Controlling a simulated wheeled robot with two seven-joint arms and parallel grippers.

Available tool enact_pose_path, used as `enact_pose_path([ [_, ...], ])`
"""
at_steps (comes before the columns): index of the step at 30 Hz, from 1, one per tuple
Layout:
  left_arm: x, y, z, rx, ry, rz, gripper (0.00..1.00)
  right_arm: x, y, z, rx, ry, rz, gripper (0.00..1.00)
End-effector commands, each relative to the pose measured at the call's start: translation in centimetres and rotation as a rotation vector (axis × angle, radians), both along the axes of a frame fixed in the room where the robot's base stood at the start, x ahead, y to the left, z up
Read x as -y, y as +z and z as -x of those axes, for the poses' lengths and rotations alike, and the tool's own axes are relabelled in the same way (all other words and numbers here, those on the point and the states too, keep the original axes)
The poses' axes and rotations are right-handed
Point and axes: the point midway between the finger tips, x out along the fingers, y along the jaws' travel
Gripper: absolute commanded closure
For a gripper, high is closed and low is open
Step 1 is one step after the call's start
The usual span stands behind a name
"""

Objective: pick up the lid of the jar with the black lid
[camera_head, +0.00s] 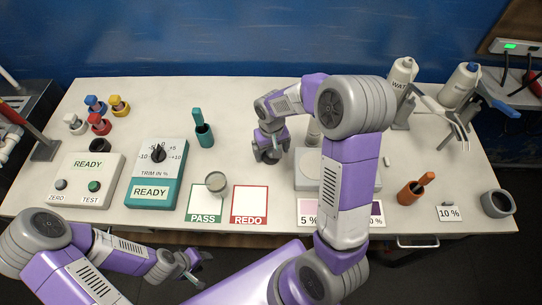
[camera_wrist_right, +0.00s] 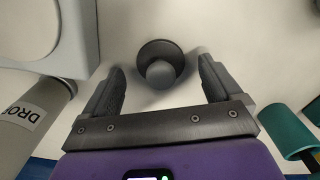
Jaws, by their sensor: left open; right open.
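In the right wrist view, a dark round lid-like piece with a grey round knob (camera_wrist_right: 161,74) stands on the white table. It appears to be the black lid; any jar under it is hidden. My right gripper (camera_wrist_right: 160,64) is open, with one finger on each side of the piece and a gap on both sides. In the head view my right gripper (camera_head: 269,152) is over the dark piece near the table's middle and mostly hides it. My left gripper (camera_head: 190,268) is open and empty in front of the table's near edge.
A grey platform (camera_wrist_right: 40,30) and a cylinder labelled "DRO..." (camera_wrist_right: 30,115) are left in the wrist view. A teal holder (camera_head: 203,130) stands left of my right gripper. A small glass jar (camera_head: 215,182) stands above the PASS square. My right arm hides part of the table's right half.

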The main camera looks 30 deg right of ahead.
Motion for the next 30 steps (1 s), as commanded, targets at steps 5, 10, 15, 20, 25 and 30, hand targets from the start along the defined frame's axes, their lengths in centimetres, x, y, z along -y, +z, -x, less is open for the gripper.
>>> enact_pose_path([
  [5, -0.01, -0.27, -0.01, 0.0, 0.0, 0.0, 0.57, -0.04, -1.15, -0.01, 0.001, 0.0, -0.001, 0.08],
  [10, 0.0, -0.23, -0.01, 0.0, 0.0, 0.0, 0.57, -0.04, -1.09, -0.02, 0.001, 0.0, -0.001, 0.08],
  [15, 0.0, -0.23, -0.01, 0.0, 0.0, 0.0, 0.57, -0.04, -1.08, -0.04, 0.001, 0.0, -0.001, 0.32],
  [20, 0.0, -0.23, 0.0, 0.0, 0.0, 0.0, 0.57, -0.04, -1.08, -0.04, 0.001, 0.0, -0.001, 0.57],
  [25, 0.0, -0.23, 0.0, 0.0, 0.0, 0.0, 0.57, -0.04, -1.07, -0.05, 0.002, 0.0, -0.001, 0.67],
  [30, 0.0, -0.18, 0.0, 0.0, 0.0, 0.0, 0.57, -0.05, -0.86, -0.07, 0.002, 0.0, -0.001, 0.67],
])
